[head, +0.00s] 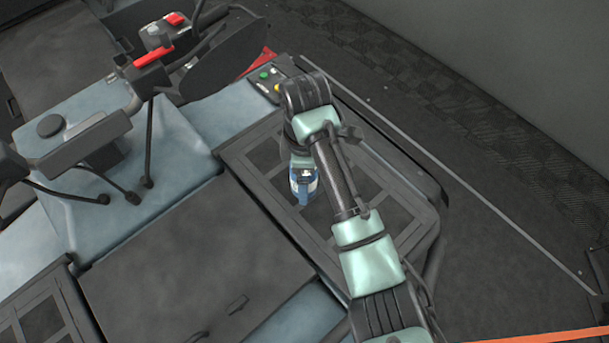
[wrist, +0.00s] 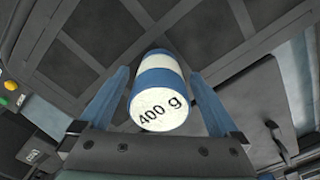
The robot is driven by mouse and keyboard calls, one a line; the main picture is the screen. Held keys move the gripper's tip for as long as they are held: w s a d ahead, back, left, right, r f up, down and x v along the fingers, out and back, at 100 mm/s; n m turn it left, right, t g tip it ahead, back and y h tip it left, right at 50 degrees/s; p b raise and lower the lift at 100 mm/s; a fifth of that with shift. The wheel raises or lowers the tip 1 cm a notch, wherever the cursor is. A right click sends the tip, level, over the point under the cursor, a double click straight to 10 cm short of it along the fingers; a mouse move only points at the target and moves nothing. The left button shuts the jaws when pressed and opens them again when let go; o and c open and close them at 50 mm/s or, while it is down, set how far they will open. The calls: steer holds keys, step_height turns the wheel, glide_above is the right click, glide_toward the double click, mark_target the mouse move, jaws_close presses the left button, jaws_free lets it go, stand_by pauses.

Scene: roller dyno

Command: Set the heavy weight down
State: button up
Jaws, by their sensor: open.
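The weight (wrist: 160,95) is a blue and white banded cylinder marked "400 g" on the end that faces the wrist camera. It sits between the two blue fingers of my gripper (wrist: 158,76), which are open, with a narrow gap visible on each side. In the head view my gripper (head: 303,182) points down over a dark panel with square sections (head: 265,158), and the weight is mostly hidden there. The weight's far end lies over this panel in the wrist view; whether it touches is hard to tell.
A small control box with green and yellow buttons (head: 268,82) stands at the panel's far corner. A handlebar-like assembly with red parts (head: 153,57) and thin dark legs stands at the upper left. A flat dark cover (head: 185,265) lies left of the panel.

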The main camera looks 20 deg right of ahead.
step_height(320, 180, up, 11)
steer(key=p, duration=0.4)
steer(key=w+a+r+m+t, duration=0.2)
steer(key=w+a+r+t, duration=0.55)
steer(key=w+r, duration=0.35)
steer(key=w+a+r+m+t+y, duration=0.1)
steer(key=a+r+t, duration=0.2)
steer(key=r, duration=0.5)
steer(key=w+a+r+m+t+y, duration=0.1)
steer(key=a+r+t, duration=0.25)
steer(key=r, duration=0.35)
steer(key=s+r+m+t, duration=0.3)
steer(key=s+r+t, duration=0.15)
steer(key=r, duration=0.65)
steer(key=s+r+m+t, duration=0.2)
steer(key=s+r+t, duration=0.25)
steer(key=r, duration=0.55)
steer(key=s+d+r+m+t+h, duration=0.1)
steer(key=s+r+m+t+h, duration=0.1)
steer(key=s+r+m+t, duration=0.2)
steer(key=s+r, duration=0.3)
steer(key=s, duration=0.2)
steer(key=shift+s+r, duration=0.15)
steer(key=shift+s, duration=0.25)
